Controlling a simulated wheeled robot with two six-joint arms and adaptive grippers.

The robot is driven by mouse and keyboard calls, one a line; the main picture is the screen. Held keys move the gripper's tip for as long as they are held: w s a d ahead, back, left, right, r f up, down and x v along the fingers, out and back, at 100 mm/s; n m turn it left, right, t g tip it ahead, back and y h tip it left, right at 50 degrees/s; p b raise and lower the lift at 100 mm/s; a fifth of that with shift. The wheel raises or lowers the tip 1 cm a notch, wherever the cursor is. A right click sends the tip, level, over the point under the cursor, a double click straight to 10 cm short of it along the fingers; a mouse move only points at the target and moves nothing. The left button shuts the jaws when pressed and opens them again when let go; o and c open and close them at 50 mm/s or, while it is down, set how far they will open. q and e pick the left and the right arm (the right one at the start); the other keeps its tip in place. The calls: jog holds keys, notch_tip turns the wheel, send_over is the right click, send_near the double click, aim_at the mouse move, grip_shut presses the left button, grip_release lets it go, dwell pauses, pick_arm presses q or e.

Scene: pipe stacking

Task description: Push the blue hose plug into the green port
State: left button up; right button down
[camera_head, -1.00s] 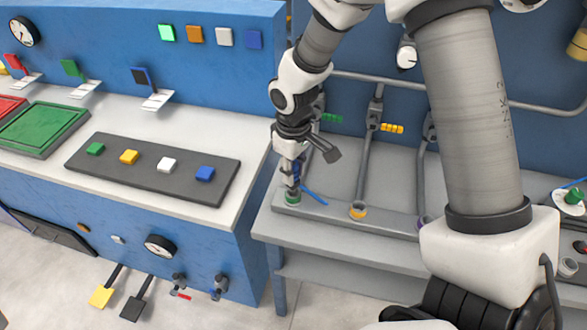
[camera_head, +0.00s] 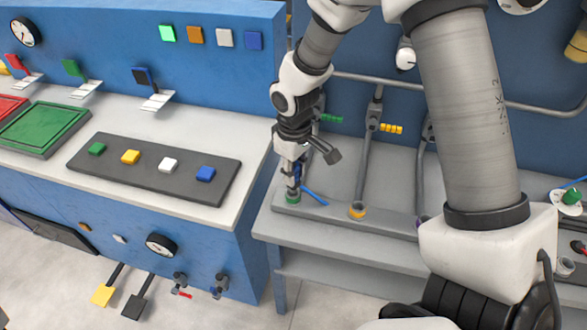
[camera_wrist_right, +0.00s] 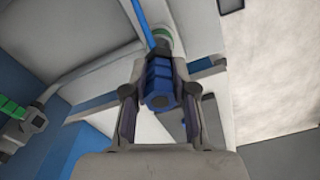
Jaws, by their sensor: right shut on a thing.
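My right gripper (camera_head: 294,181) is shut on the blue hose plug (camera_head: 297,170) and points down over the green port (camera_head: 293,198) at the left end of the grey bench. In the right wrist view the ribbed blue plug (camera_wrist_right: 160,84) sits between the two fingers. Its blue hose (camera_wrist_right: 142,20) runs away past the green-rimmed port (camera_wrist_right: 163,38). The blue hose (camera_head: 315,195) also shows beside the port in the head view. The plug's tip is at or just above the port; how deep it sits is hidden. My left gripper is out of view.
An orange-rimmed port (camera_head: 357,210) stands to the right on the same grey rail, with a purple-rimmed one (camera_head: 423,220) partly behind my arm. Grey pipes rise behind them. A blue cabinet with a white top (camera_head: 245,175) stands close on the left.

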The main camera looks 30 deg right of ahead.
jog(key=shift+f, duration=0.15)
jog(key=shift+f+b, duration=0.3)
jog(key=shift+f, duration=0.2)
jog(key=shift+f+b, duration=0.45)
jog(key=shift+f, duration=0.55)
dwell(0.6)
jog(key=c, duration=0.9)
grip_release()
jog(key=shift+o, duration=0.2)
jog(key=shift+r, duration=0.15)
notch_tip(320, 180, up, 12)
jog(key=shift+f, duration=0.1)
jog(key=shift+f, duration=0.1)
